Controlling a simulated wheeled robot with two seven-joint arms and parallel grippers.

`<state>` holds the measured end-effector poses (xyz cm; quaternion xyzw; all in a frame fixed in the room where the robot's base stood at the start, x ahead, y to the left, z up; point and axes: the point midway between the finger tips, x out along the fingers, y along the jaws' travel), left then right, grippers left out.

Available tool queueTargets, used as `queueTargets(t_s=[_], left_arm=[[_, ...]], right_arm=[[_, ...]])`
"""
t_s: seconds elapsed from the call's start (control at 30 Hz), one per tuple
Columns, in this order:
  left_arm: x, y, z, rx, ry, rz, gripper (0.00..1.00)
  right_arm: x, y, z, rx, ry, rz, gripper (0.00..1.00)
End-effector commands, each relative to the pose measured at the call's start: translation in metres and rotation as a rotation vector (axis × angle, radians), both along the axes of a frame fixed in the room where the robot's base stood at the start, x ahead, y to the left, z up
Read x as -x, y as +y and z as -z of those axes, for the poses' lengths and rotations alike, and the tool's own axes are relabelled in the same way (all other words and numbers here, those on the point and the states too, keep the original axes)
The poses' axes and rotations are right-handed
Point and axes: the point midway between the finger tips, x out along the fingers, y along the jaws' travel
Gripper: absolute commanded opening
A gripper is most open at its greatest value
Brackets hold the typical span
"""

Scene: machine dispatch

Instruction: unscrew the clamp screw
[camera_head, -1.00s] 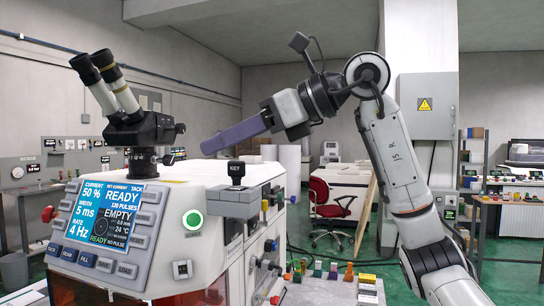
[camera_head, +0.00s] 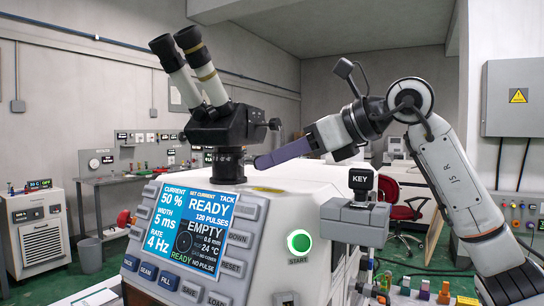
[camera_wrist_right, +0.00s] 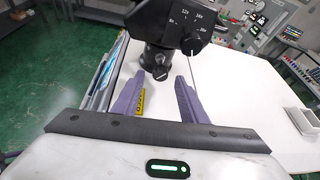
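The microscope (camera_head: 225,125) stands on top of the white welding machine (camera_head: 300,185), with its dark post (camera_head: 228,165) below the head. In the right wrist view a small dark knob (camera_wrist_right: 160,73), which looks like the clamp screw, sticks out of the post, beyond the fingertips. My right gripper (camera_head: 262,162) points left at the post, just right of it in the head view. In the wrist view the right gripper (camera_wrist_right: 157,84) has its two purple fingers apart with nothing between them. The clamp screw is not distinguishable in the head view. My left gripper is out of view.
A larger numbered knob (camera_wrist_right: 192,46) sits on the microscope head above the screw. A yellow label (camera_wrist_right: 141,102) lies on the machine top. The key switch box (camera_head: 360,205) stands at the right front.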

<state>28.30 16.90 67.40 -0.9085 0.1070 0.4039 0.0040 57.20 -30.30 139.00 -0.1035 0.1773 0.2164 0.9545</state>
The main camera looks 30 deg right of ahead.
Motion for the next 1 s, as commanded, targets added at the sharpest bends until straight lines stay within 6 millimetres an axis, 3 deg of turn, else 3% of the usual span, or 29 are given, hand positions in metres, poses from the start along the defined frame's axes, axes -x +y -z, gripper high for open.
queueTargets(t_s=[0.2,0.47,0.5,0.73,1.0], left_arm=[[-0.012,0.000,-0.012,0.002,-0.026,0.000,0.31],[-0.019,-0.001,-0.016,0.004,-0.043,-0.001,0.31],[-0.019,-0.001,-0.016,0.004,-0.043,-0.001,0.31],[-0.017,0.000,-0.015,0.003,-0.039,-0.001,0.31],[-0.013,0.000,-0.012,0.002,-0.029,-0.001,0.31]], right_arm=[[-0.016,0.007,0.006,0.000,-0.001,0.000,0.39],[-0.017,0.007,0.007,0.001,-0.002,0.000,0.39],[-0.018,0.007,0.007,0.001,-0.002,0.000,0.37],[-0.017,0.007,0.007,0.000,-0.002,0.000,0.00],[-0.016,0.009,0.008,0.121,-0.073,0.001,0.00]])
